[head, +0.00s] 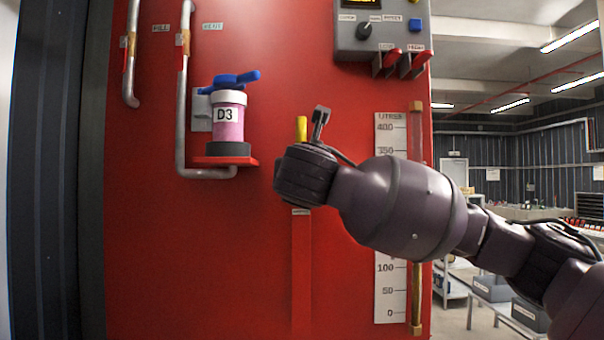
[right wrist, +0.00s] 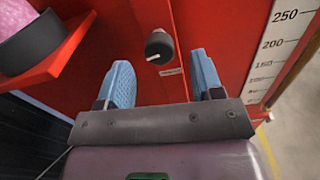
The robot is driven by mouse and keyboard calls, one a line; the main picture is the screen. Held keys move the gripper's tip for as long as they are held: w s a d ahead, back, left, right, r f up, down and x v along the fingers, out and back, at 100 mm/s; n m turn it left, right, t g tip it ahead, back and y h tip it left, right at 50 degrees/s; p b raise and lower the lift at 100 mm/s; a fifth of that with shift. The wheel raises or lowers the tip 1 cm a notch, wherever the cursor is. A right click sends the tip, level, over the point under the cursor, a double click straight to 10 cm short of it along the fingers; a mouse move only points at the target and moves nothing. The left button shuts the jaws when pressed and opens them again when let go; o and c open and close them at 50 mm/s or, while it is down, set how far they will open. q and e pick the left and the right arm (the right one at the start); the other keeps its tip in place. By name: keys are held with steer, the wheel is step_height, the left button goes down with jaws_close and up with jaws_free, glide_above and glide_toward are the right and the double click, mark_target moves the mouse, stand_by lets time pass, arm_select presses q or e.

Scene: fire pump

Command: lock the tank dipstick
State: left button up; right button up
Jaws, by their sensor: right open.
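A black round knob (right wrist: 159,47) with a white pointer line sits on the red panel in the right wrist view, with a small label below it. My right gripper (right wrist: 160,60) is open, one blue finger on each side of the knob's line; I cannot tell how far apart they are in depth. In the head view my right wrist hides the knob and the fingers. A yellow handle (head: 301,128) shows just above my wrist; it may be the dipstick's top. A red vertical strip (head: 301,270) runs down below a label. My left gripper is out of view.
A pink D3 container (head: 229,122) with a blue valve handle (head: 236,79) stands on a red shelf (head: 226,161) left of my wrist. A litre scale (head: 391,300) with a brass-ended tube (head: 416,300) is on the right. A grey control box (head: 382,28) is above.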

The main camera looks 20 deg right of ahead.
arm_select(q)
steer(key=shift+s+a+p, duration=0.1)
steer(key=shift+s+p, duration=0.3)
steer(key=shift+p, duration=0.1)
arm_select(e)
steer(key=shift+x, duration=2.4)
steer(key=shift+a, duration=0.1)
steer(key=shift+c, duration=0.2)
steer(key=c, duration=0.9)
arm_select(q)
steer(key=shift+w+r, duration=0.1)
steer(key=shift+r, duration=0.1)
